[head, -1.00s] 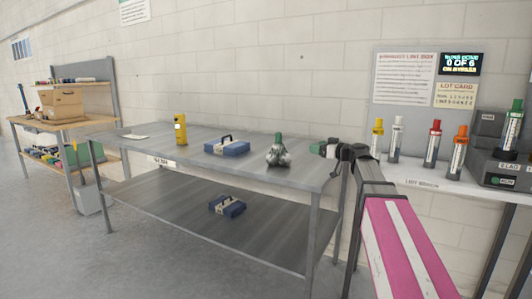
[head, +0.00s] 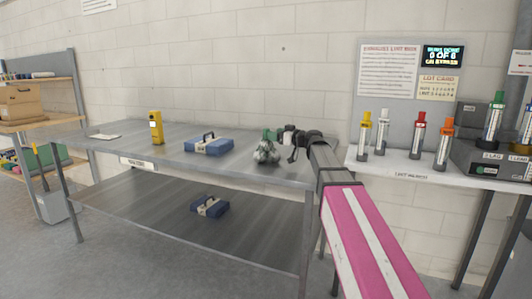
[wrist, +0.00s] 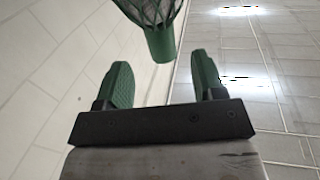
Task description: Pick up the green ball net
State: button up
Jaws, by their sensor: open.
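The green ball net (head: 266,153) stands on the metal table's top, near its right end. It is a net bag of grey balls; its green top is hard to tell from my green fingers in the head view. My gripper (head: 277,134) is at the upper right of the net there. In the wrist view, my two green fingers stand wide apart with nothing held between them. The net's green collar (wrist: 160,42) lies just beyond the fingertips, roughly centred between them, with dark mesh spreading above it.
The metal table (head: 110,152) also holds a yellow device (head: 155,127) and a blue case (head: 209,145). Another blue case (head: 210,206) lies on its lower shelf. A white bench (head: 400,169) with several capped tubes stands at right. The tabletop's left part is mostly clear.

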jog(key=x, duration=0.5)
jog(key=shift+a+f, duration=0.15)
jog(key=shift+f, duration=0.15)
grip_shut()
